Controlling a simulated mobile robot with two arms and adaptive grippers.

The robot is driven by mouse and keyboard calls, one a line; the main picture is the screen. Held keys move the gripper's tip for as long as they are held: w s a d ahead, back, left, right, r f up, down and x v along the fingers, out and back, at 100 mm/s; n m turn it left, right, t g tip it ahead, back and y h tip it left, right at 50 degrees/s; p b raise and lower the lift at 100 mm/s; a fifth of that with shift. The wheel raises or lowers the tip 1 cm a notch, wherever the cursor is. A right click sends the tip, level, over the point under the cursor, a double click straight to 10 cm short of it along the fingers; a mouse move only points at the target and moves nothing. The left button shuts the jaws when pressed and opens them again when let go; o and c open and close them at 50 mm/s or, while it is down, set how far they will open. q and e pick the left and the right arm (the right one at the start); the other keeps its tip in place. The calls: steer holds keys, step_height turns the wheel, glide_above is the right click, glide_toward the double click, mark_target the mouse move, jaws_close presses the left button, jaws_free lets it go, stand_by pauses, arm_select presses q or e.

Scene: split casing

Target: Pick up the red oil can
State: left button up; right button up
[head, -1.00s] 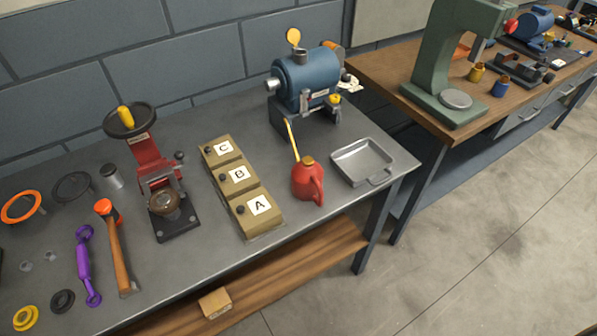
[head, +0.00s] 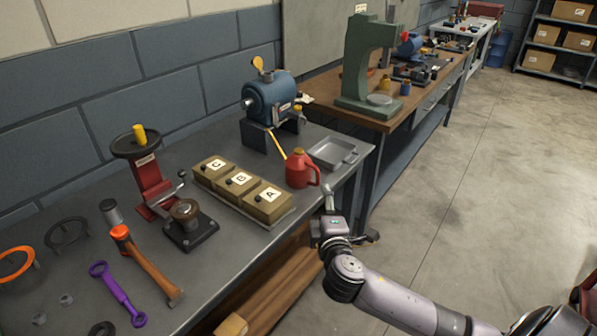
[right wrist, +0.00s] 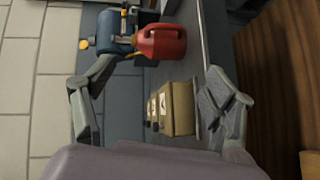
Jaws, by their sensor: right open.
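The red oil can (head: 298,170), with a yellow cap and a long yellow spout, stands upright on the grey bench (head: 237,258), near its right end. Its handle faces right. My right gripper (head: 328,200) is just in front of the bench edge, below and right of the can, apart from it. In the right wrist view the gripper (right wrist: 160,100) is open and empty. The can (right wrist: 162,43) shows there beyond the fingers, turned on its side by the camera's tilt. My left gripper is not in view.
Lidded boxes A, B and C (head: 240,190) stand left of the can. A metal tray (head: 333,153) lies close to its right, and a blue bench motor (head: 268,100) stands behind it. A red press (head: 155,185) and a hammer (head: 148,265) are further left.

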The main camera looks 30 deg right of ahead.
steer(key=p, duration=0.1)
glide_toward(309, 170)
steer(key=shift+f+p+x, duration=0.1)
steer(key=shift+p+x, duration=0.2)
steer(key=shift+x, duration=1.25)
steer(key=shift+f+p+x, duration=0.15)
steer(key=shift+p+x, duration=0.15)
steer(key=shift+x, duration=1.25)
steer(key=shift+s, duration=0.15)
steer(key=shift+c, duration=0.2)
steer(key=shift+d, duration=0.1)
steer(key=c, duration=1)
steer(key=shift+r, duration=0.15)
steer(key=shift+c, duration=0.7)
